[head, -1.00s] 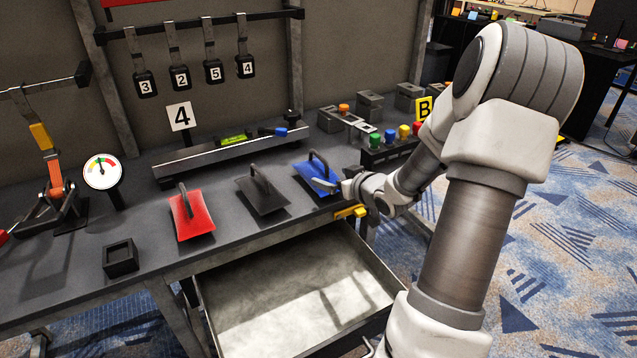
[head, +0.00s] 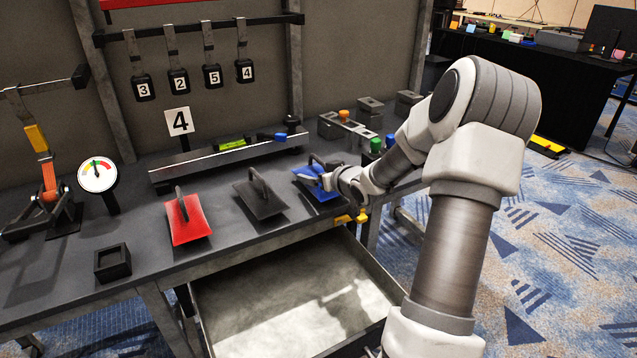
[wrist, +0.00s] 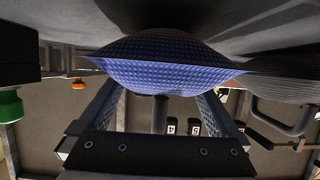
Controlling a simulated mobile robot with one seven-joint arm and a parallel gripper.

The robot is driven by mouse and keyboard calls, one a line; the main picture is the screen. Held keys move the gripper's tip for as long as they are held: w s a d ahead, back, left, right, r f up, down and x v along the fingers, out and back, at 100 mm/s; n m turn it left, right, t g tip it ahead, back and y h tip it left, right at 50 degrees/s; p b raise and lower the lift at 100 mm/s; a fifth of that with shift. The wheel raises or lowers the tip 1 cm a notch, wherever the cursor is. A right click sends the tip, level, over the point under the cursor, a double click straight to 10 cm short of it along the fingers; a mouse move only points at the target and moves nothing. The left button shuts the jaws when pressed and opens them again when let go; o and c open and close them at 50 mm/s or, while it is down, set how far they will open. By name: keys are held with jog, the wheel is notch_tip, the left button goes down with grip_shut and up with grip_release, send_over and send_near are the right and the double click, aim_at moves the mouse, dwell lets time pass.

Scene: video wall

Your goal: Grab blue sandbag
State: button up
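The blue sandbag (head: 308,174) lies at the right end of the bench's front row, with a dark handle on top. My gripper (head: 328,180) is at its right side and partly hides it. In the wrist view, the blue sandbag (wrist: 165,66) fills the upper middle. The dark handle (wrist: 160,115) shows between the two spread fingers of my gripper (wrist: 160,97). The fingers look apart and do not visibly close on it. Whether either finger touches the bag, I cannot tell.
A black sandbag (head: 261,197) and a red sandbag (head: 187,222) lie to the left on the bench. An open drawer (head: 215,343) juts out below. A rail (head: 230,156) and grey blocks (head: 345,127) stand behind.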

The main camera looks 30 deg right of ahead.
grip_shut()
jog(key=shift+r, duration=0.2)
dwell(0.3)
